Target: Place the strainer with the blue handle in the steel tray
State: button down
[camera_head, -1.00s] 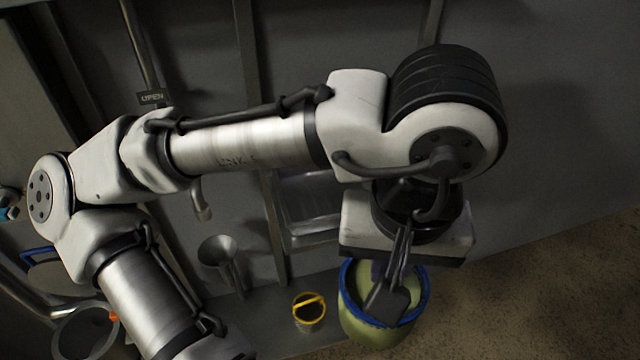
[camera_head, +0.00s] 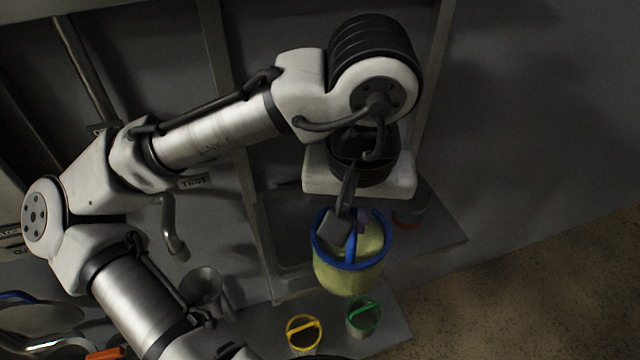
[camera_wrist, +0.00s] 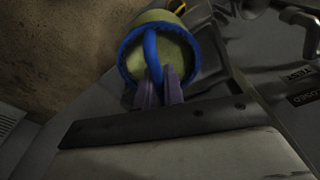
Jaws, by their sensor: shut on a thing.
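The strainer with the blue handle (camera_head: 347,275) is a yellow-green round pot with a blue rim and a blue bar across its top. My gripper (camera_head: 343,225) is shut on this blue bar and holds the strainer hanging roughly upright. In the wrist view the two fingertips (camera_wrist: 160,88) close on the blue bar, and the strainer (camera_wrist: 131,68) shows beyond them. The steel tray (camera_head: 280,245) is a grey, shallow rectangular tray behind and left of the strainer. The strainer covers part of it, and I cannot tell the height between them.
A yellow-handled pot (camera_head: 303,347) and a green-handled pot (camera_head: 364,329) stand on a grey surface in front. A metal funnel (camera_head: 203,283) stands left. Brown floor lies at the lower right.

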jog(key=w+a+p, duration=0.2)
jog(key=w+a, duration=0.2)
jog(key=w, duration=0.8)
notch_tip(320, 180, down, 7)
jog(key=shift+w+p, duration=0.4)
jog(key=shift+w, duration=0.05)
jog(key=shift+f, duration=0.1)
jog(key=shift+f, duration=0.15)
jog(key=c, duration=1.5)
grip_release()
notch_tip(320, 180, up, 8)
jog(key=shift+s, duration=0.45)
jog(key=shift+a, duration=0.1)
